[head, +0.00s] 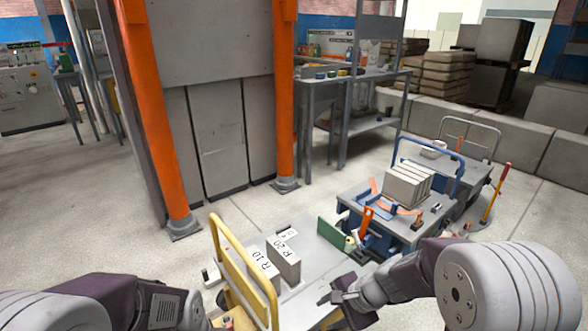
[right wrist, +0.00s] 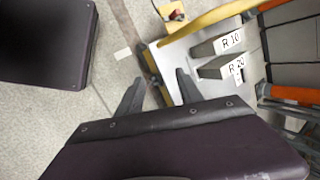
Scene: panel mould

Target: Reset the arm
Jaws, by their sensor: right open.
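My right arm comes in from the right in the head view. Its gripper (head: 338,291) is over the right part of the yellow-handled cart (head: 302,305). In the right wrist view the two dark fingers of this gripper (right wrist: 158,90) stand apart with nothing between them. My left arm (head: 130,296) lies low at the left of the head view, and its fingers do not show.
Grey blocks marked R 10 (head: 257,268) and R 20 (head: 284,266) stand on the cart, with a green plate (head: 334,234) at its far side. A blue cart (head: 352,205) carrying grey slabs (head: 405,186) stands behind. An orange-posted frame (head: 160,130) rises beyond. Floor is clear left.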

